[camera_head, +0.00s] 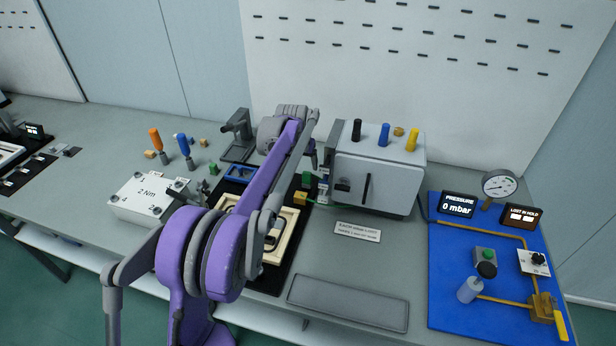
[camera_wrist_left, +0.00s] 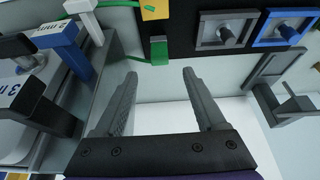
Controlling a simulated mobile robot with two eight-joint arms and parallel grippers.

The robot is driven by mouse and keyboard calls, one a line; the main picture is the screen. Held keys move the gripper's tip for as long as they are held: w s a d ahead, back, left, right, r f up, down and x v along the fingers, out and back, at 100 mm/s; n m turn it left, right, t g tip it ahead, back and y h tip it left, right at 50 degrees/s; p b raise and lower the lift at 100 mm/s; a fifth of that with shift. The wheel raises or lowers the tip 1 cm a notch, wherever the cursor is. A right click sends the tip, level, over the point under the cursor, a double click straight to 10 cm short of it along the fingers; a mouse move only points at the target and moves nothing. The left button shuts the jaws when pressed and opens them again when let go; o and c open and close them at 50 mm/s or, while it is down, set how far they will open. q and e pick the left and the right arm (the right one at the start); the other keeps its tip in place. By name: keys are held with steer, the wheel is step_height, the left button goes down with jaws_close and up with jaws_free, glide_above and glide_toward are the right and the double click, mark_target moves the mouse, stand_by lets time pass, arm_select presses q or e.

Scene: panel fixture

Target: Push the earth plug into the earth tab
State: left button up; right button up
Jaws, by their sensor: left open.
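A small green block (camera_head: 307,180), which looks like the earth plug, stands beside a yellow block (camera_head: 300,198) just left of the grey-white box (camera_head: 375,180). In the left wrist view the green block (camera_wrist_left: 158,52) sits just beyond the fingertips, by the yellow block (camera_wrist_left: 155,10), with a green wire near it. My left gripper (camera_wrist_left: 160,75) is open, with nothing between its fingers. In the head view its fingers (camera_head: 314,156) are small and partly hidden by my arm. I cannot make out the earth tab for certain. My right gripper is out of view.
A white block marked 2 Nm (camera_head: 135,200) stands left. A blue mat (camera_head: 450,290) with a pressure display (camera_head: 458,206) lies right. A grey tray (camera_head: 348,303) lies in front.

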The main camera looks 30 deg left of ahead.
mark_target(307, 173)
arm_select(q)
steer(key=x, duration=0.8)
steer(key=shift+w+f, duration=0.2)
steer(key=shift+f, duration=0.15)
steer(key=shift+r, duration=0.1)
jaws_close()
